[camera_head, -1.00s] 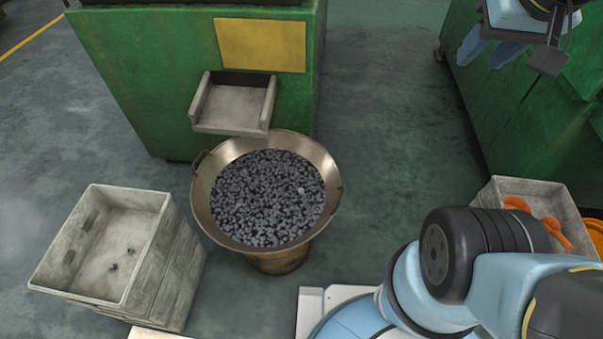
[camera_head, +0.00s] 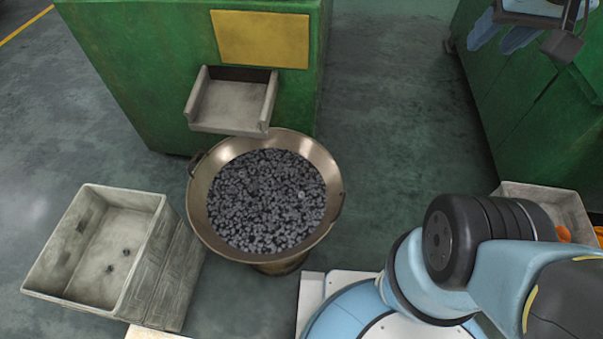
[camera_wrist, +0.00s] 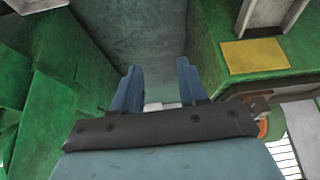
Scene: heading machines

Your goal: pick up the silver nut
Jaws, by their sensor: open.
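A wide metal bowl (camera_head: 322,228) full of small dark grey nuts stands on the floor in the head view. One lighter, shinier piece (camera_head: 301,195) lies on top of the pile toward the right; it looks like the silver nut, but it is very small. My gripper (camera_head: 492,42) hangs at the upper right of the head view, well away from the bowl. In the wrist view my gripper (camera_wrist: 158,72) has its two blue fingers apart with nothing between them. The nut cannot be made out in the wrist view.
A green machine (camera_head: 150,80) with a chute (camera_head: 230,105) stands behind the bowl. A grey crate (camera_head: 65,270) with a few dark nuts is at left. Another green machine (camera_head: 500,110) and a crate (camera_head: 548,200) with orange pieces are at right. Floor (camera_head: 390,120) between the machines is clear.

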